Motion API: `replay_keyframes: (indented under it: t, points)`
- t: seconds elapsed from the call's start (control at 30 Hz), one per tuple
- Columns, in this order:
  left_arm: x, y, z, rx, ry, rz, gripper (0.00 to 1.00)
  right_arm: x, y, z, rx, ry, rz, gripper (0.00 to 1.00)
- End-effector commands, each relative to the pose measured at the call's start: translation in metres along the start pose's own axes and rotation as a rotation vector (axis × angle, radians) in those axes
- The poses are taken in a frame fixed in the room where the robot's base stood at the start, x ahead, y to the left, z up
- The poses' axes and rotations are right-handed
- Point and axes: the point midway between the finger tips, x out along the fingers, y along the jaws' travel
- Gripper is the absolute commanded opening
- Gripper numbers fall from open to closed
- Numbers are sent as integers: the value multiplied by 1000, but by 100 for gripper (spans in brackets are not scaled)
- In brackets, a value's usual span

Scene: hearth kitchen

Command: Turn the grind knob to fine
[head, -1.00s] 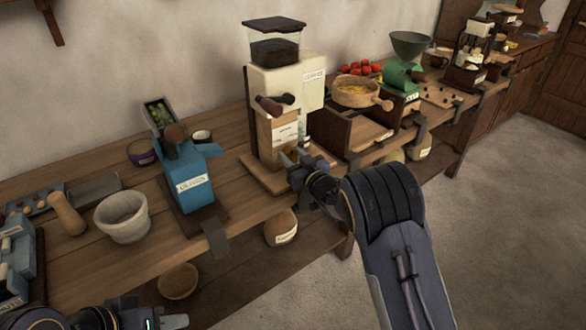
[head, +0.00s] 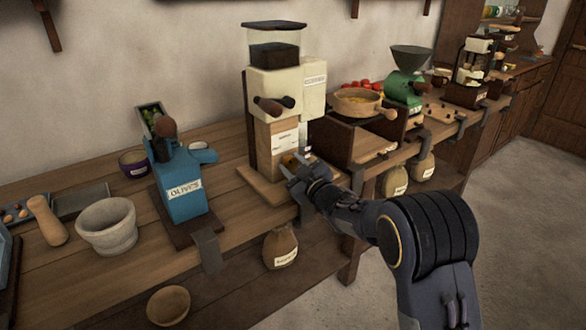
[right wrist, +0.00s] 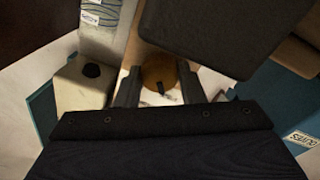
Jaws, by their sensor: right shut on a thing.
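The cream and wood coffee grinder (head: 284,80) stands upright on the bench, with a clear hopper on top and dark knobs on its front. A round orange-brown knob (right wrist: 158,72) with a dark mark sits between my right gripper's fingers in the right wrist view. My right gripper (head: 290,163) is shut on this knob, low on the grinder's front. In the head view the gripper mostly hides the knob and part of the label behind it. I cannot read the knob's setting. My left gripper is out of view.
A blue olives press (head: 182,185) and a stone mortar (head: 107,226) stand left of the grinder. A wooden bowl (head: 356,102) and a green mill (head: 405,85) stand right. Sacks (head: 281,246) sit below the bench. Floor to the right is clear.

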Motion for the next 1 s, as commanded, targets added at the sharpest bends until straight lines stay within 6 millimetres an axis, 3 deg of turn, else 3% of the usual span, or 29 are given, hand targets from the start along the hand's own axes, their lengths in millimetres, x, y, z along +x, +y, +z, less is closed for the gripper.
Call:
replay_keyframes:
  t: [0.2,0.23,0.4,0.73,1.0]
  points:
    - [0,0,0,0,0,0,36,0,1,1,0,-2,2,13]
    - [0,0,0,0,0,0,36,0,1,1,0,-2,2,38]
    - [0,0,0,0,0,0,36,0,1,0,1,-1,1,57]
    - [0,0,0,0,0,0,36,-6,1,0,1,-1,1,57]
    - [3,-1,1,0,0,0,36,-50,1,0,2,-2,2,57]
